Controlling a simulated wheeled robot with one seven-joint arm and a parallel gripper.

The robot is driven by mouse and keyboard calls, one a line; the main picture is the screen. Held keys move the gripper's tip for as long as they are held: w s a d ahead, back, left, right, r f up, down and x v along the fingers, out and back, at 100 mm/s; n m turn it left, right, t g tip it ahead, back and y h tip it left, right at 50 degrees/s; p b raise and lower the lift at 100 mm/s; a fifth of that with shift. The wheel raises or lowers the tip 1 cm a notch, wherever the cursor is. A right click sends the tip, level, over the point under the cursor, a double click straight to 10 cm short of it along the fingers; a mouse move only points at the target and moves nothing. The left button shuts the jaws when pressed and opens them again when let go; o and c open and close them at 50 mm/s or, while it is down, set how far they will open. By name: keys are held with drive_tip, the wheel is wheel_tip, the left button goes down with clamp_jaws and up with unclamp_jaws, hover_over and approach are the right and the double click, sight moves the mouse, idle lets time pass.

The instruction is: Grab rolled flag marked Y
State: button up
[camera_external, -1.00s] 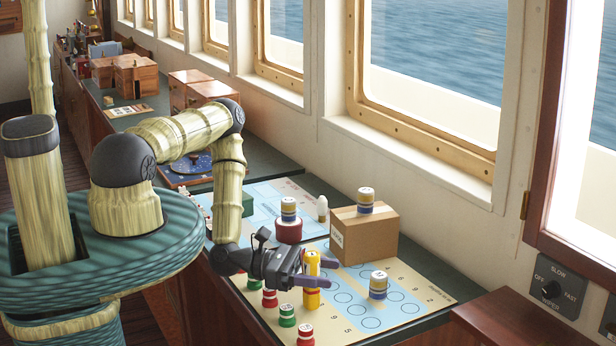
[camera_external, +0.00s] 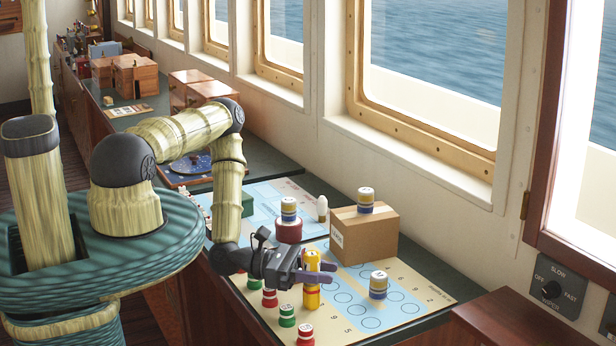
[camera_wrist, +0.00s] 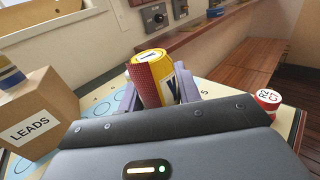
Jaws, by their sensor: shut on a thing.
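The rolled flag marked Y (camera_external: 312,292) is a yellow cylinder with a white label, standing upright on the chart board. In the wrist view the yellow roll (camera_wrist: 160,73) shows a red textured band and a dark letter, only partly visible, on a white patch. My gripper (camera_external: 318,273) is shut on this yellow roll, with one finger on each side of it. The gripper body hides the roll's lower part in the wrist view.
A cardboard box (camera_external: 362,238) marked LEADS stands behind, with a blue-banded roll (camera_external: 366,200) on top. Another blue-banded roll (camera_external: 378,286) stands to the right. Several red and green rolls, one red (camera_external: 305,335), line the front edge. The board (camera_external: 425,293) is clear at right.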

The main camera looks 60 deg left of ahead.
wheel_tip(320, 180, up, 10)
drive_tip(key=shift+r+b, duration=0.1)
drive_tip(key=shift+b, duration=0.25)
